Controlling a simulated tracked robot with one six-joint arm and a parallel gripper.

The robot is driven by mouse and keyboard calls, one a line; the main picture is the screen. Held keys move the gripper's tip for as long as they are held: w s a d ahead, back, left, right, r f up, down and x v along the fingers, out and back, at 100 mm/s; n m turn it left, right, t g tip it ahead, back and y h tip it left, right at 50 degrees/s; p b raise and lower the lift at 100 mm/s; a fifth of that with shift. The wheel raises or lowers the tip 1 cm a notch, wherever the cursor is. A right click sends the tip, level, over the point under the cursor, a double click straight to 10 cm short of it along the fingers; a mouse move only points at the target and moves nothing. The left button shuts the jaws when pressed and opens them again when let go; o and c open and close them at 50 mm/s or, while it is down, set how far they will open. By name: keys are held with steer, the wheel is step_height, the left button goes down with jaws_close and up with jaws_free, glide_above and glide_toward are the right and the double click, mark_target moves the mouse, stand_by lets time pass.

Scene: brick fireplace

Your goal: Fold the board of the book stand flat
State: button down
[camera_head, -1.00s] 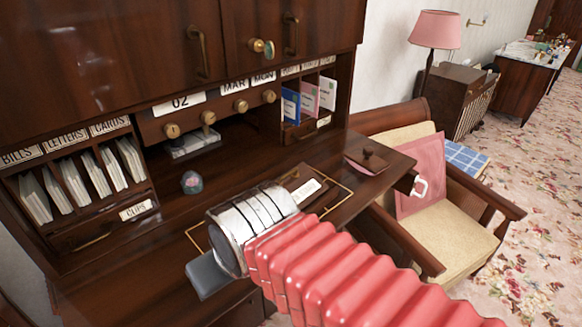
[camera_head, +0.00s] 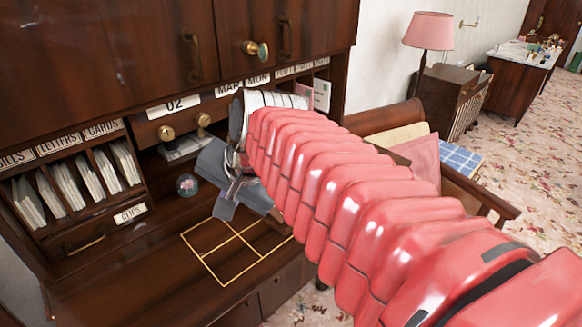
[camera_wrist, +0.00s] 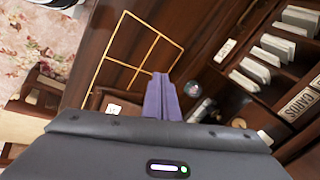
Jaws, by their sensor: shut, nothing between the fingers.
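My gripper (camera_head: 226,208) is above the writing desk, pointing down over its surface. In the wrist view its two fingers (camera_wrist: 162,97) are together, with nothing between them. A brown wooden piece with a pale label (camera_wrist: 113,108) shows just left of the fingers in the wrist view, partly hidden by my gripper body. It may be the book stand; I cannot tell whether its board is raised or flat. In the head view my arm and gripper cover that part of the desk.
A gold-lined rectangle (camera_head: 222,283) marks the desk top, which is clear there. A small glass ball (camera_head: 187,185) stands left of my gripper. Letter pigeonholes (camera_head: 62,185) are at the left, and a chair (camera_head: 480,197) stands at the right.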

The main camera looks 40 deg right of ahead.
steer(key=w+d+r+m+t, duration=0.1)
steer(key=w+d+r+m, duration=0.2)
steer(key=d+m, duration=0.3)
steer(key=w+d+r+m+t, duration=0.1)
steer(key=w+d+r+m, duration=0.1)
steer(key=d+r+m, duration=0.35)
steer(key=s+d+m, duration=1)
steer(key=m, duration=0.1)
steer(key=shift+s+f, duration=0.15)
steer(key=shift+f, duration=0.05)
steer(key=shift+f, duration=0.1)
steer(key=x, duration=1.4)
steer(key=shift+s+a, duration=0.1)
